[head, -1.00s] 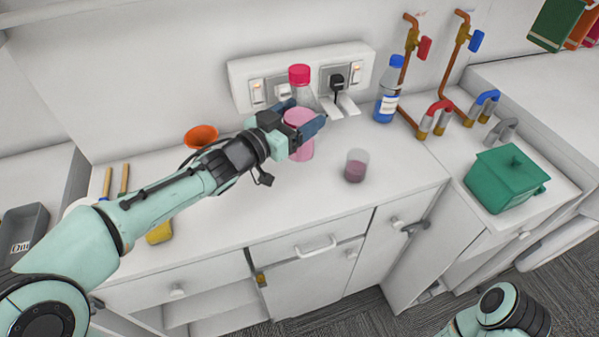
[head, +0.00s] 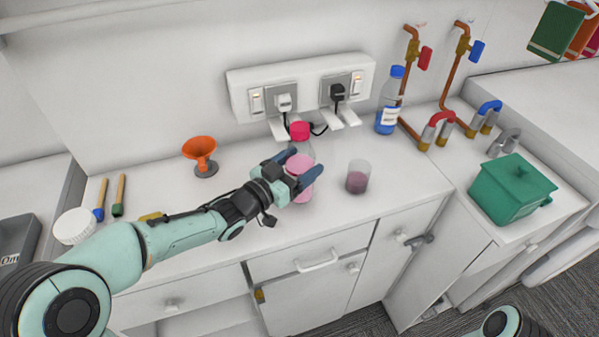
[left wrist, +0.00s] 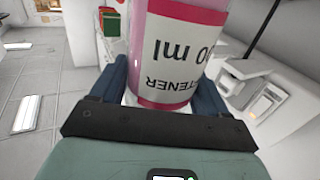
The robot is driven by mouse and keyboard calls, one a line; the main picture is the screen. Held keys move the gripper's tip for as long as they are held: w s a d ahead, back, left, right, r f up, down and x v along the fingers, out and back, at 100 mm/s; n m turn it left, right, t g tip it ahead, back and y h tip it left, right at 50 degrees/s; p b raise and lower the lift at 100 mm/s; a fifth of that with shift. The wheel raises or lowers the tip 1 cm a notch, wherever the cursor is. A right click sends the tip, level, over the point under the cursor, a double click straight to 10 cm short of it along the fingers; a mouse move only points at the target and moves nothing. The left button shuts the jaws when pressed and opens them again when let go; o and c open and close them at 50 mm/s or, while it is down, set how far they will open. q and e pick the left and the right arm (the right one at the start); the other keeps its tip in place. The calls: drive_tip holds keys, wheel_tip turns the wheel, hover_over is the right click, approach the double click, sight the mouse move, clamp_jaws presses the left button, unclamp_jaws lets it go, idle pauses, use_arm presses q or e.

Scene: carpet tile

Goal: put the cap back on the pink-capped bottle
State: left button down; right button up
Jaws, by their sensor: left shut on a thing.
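The pink-capped bottle (head: 299,169) is clear with pink contents, and its pink cap (head: 300,131) sits at the top of its neck. Whether the cap is fully seated cannot be told. My left gripper (head: 300,176) is shut around the bottle's body, and the bottle stands roughly upright over the counter. Whether its base touches the counter is unclear. In the left wrist view the bottle (left wrist: 180,50) fills the space between the fingers, its white label reading upside down with "TENER" and "ml". My right gripper is not in view.
A glass of purple liquid (head: 357,177) stands just right of the bottle. A blue-capped bottle (head: 389,102) is behind, by the pipes. An orange funnel (head: 200,152) stands at left. A socket panel (head: 308,83) with plugs is on the wall.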

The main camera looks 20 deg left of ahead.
use_arm(q)
wheel_tip(320, 180, down, 2)
drive_tip(key=shift+f, duration=0.25)
drive_tip(key=shift+f+b, duration=0.2)
drive_tip(key=shift+b, duration=0.15)
unclamp_jaws()
